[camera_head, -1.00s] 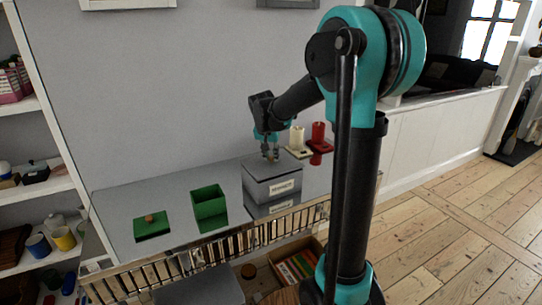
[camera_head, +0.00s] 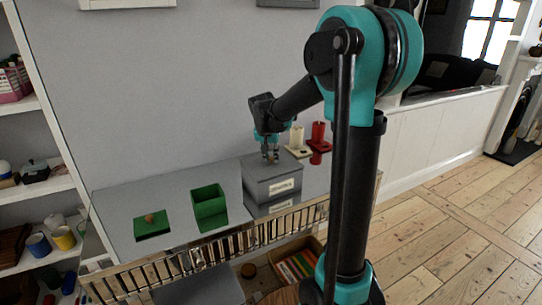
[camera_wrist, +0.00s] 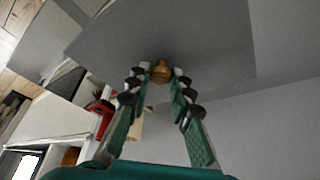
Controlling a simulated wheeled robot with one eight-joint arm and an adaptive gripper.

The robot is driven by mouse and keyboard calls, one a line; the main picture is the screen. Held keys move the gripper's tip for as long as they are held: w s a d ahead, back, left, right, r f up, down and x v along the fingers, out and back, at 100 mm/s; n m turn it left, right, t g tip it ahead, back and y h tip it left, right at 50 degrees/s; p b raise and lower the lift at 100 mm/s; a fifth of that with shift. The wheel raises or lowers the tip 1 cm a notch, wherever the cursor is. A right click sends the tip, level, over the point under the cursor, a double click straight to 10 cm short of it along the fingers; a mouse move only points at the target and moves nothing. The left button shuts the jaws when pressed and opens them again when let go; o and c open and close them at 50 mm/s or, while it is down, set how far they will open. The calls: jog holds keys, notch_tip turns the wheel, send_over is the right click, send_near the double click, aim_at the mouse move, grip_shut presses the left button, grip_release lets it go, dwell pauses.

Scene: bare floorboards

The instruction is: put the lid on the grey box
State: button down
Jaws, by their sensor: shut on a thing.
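The grey box (camera_head: 272,189) stands on the grey tabletop with a pale label on its front. A flat grey lid (camera_wrist: 200,45) fills much of the wrist view and has a round wooden knob (camera_wrist: 161,72). My gripper (camera_head: 270,158) is just above the top of the box, its fingers pointing down. In the wrist view the fingers (camera_wrist: 160,76) are closed on either side of the knob. In the head view the lid is at the box's top; whether it sits fully on the rim I cannot tell.
A white candle (camera_head: 297,136) and a red candle (camera_head: 318,134) stand behind and to the right. A railing (camera_head: 215,250) runs along the table's front.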

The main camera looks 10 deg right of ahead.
dwell(0.3)
jog(key=c, duration=1.3)
grip_release()
jog(key=shift+o, duration=0.4)
jog(key=o, duration=0.4)
jog(key=shift+o, duration=0.2)
jog(key=shift+r, duration=3.5)
